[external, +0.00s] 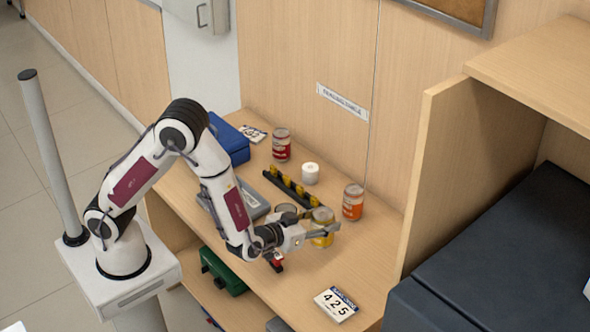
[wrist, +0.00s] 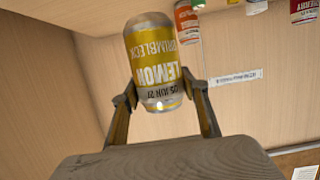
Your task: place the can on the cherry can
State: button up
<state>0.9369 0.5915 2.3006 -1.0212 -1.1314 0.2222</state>
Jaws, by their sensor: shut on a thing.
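A yellow can labelled LEMON (wrist: 155,65) is between the two fingers of my gripper (wrist: 165,100), its label upside down in the wrist view. In the external view my gripper (external: 325,232) is shut on this yellow can (external: 322,240) at the right front part of the counter. The cherry can (external: 281,145), red with a silver lid, stands upright at the back left of the counter, away from my gripper. It also shows cut off at the top right of the wrist view (wrist: 304,10).
An orange can (external: 353,203) stands right of the held can. A white roll (external: 310,173) and a black rack with yellow pieces (external: 290,188) lie between it and the cherry can. A blue box (external: 229,140) sits at left; a number card (external: 336,304) lies in front.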

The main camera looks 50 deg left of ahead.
jog(key=w+a+r+n+y, duration=0.2)
jog(key=w+a, duration=0.6)
jog(key=a, duration=0.8)
jog(key=w+a+r+n+g+y, duration=0.1)
jog(key=w+a+r, duration=0.5)
jog(key=a, duration=0.9)
jog(key=w+a+r+n+g+y, duration=0.1)
jog(key=w+a+r+n+y, duration=0.2)
jog(key=w+a, duration=0.7)
jog(key=a+r+y, duration=0.1)
jog(key=a, duration=0.5)
jog(key=shift+w+a+y, duration=0.15)
jog(key=shift+a+y, duration=0.15)
jog(key=shift+a, duration=0.05)
jog(key=shift+f, duration=0.1)
notch_tip(320, 180, down, 6)
jog(key=shift+f, duration=0.15)
